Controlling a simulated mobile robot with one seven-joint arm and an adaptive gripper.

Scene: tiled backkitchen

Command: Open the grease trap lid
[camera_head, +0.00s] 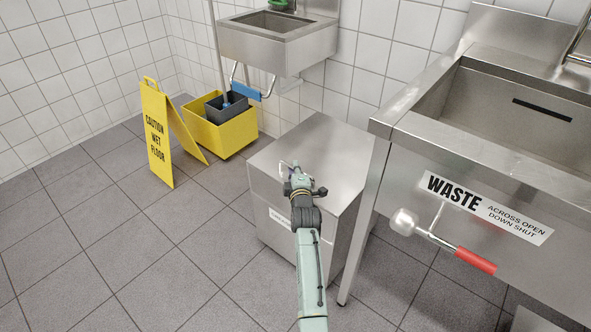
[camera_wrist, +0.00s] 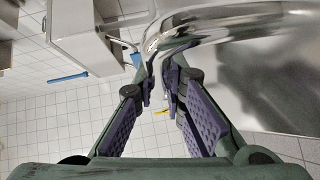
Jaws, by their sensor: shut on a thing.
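The grease trap (camera_head: 275,222) is a brushed-metal box on the floor, left of the big sink. Its lid (camera_head: 325,145) looks flat and closed on top. My gripper (camera_head: 290,174) is at the lid's front part, reaching in from the front. In the wrist view, my gripper's two purple-padded fingers (camera_wrist: 163,88) close at the lower end of a shiny curved metal handle (camera_wrist: 180,38), with the brushed-metal lid surface (camera_wrist: 275,85) to the right. The exact contact at the fingertips is hard to see. My arm hides part of the box front and its label.
The steel sink unit (camera_head: 420,135) stands close at the right, with a leg beside the box and a red-handled waste lever (camera_head: 475,261). A yellow wet-floor sign (camera_head: 157,135), a yellow mop bucket (camera_head: 235,137) and a small wall sink (camera_head: 262,48) are behind left. The left floor is clear.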

